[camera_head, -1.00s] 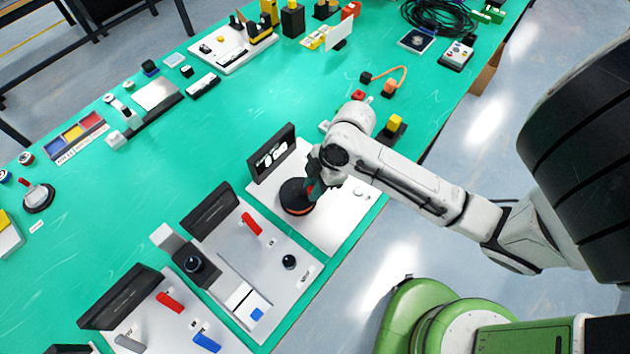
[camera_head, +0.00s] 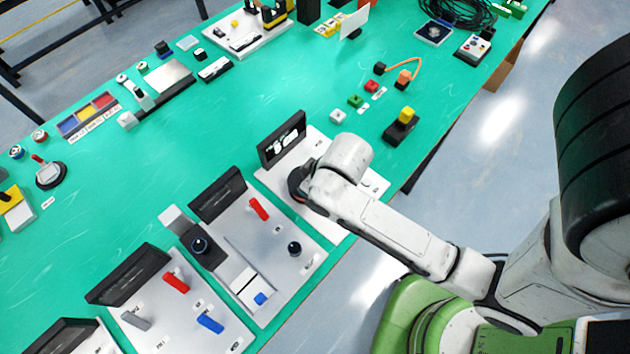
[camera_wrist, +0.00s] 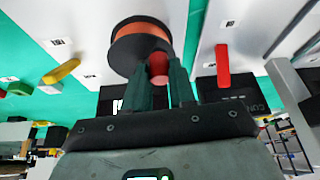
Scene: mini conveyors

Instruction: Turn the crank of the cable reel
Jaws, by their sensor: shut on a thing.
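The cable reel (camera_wrist: 141,42), a dark round drum with an orange band, shows at the top of the wrist view. Its red crank handle (camera_wrist: 158,68) is between the two fingers of my gripper (camera_wrist: 160,80), which is shut on it. In the head view a dark edge of the reel (camera_head: 296,184) shows on its white board (camera_head: 288,178), beside a black display panel (camera_head: 281,139). My arm hides most of the reel, the crank and the gripper there.
A board with a red lever (camera_head: 259,209) and black knobs stands just left of the reel board. A yellow-topped black block (camera_head: 402,125) and small coloured blocks lie behind my arm. The green table (camera_head: 130,200) is clear at its middle.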

